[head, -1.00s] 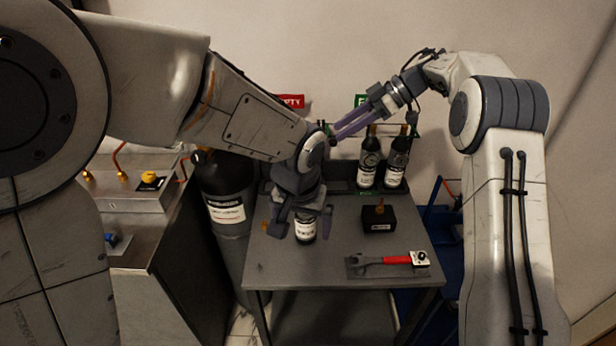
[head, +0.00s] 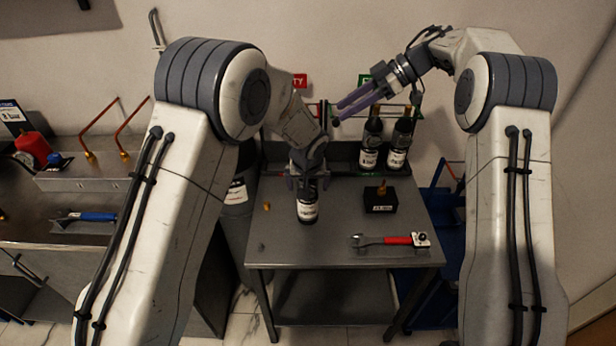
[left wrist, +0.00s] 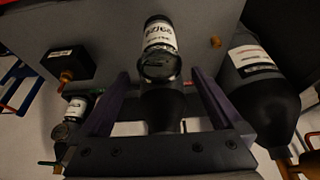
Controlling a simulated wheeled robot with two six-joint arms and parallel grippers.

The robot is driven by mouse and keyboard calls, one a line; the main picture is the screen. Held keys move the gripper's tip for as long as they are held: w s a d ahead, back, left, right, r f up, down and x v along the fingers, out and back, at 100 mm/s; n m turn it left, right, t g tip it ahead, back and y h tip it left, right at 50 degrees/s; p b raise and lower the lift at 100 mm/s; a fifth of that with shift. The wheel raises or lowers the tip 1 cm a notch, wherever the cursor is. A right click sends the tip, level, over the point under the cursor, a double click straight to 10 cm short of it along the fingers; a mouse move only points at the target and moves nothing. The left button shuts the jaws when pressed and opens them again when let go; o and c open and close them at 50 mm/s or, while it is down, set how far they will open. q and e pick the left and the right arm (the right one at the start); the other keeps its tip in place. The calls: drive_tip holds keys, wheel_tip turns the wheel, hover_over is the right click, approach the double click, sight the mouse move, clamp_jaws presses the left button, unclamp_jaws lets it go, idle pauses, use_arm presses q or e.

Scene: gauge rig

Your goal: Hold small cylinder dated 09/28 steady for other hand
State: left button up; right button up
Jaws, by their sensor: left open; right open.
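The small cylinder (head: 307,210) stands upright on the grey table, dark with a white label. In the left wrist view the cylinder (left wrist: 161,42) shows a date that reads upside down as 09/28. My left gripper (head: 308,183) is open at its top. In the left wrist view the left gripper's fingers (left wrist: 160,78) lie to either side of the cylinder's top end, with gaps on both sides. My right gripper (head: 338,112) is open and empty, raised above the back of the table, well away from this cylinder.
Two similar cylinders (head: 370,152) stand in the rack at the back right. A black block with a brass fitting (head: 380,203) and a red-handled wrench (head: 392,241) lie on the right. A small brass piece (head: 267,206) is left. A large dark cylinder (left wrist: 255,85) stands beside the table.

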use_arm(q)
drive_tip(key=shift+x, duration=1.4)
clamp_jaws()
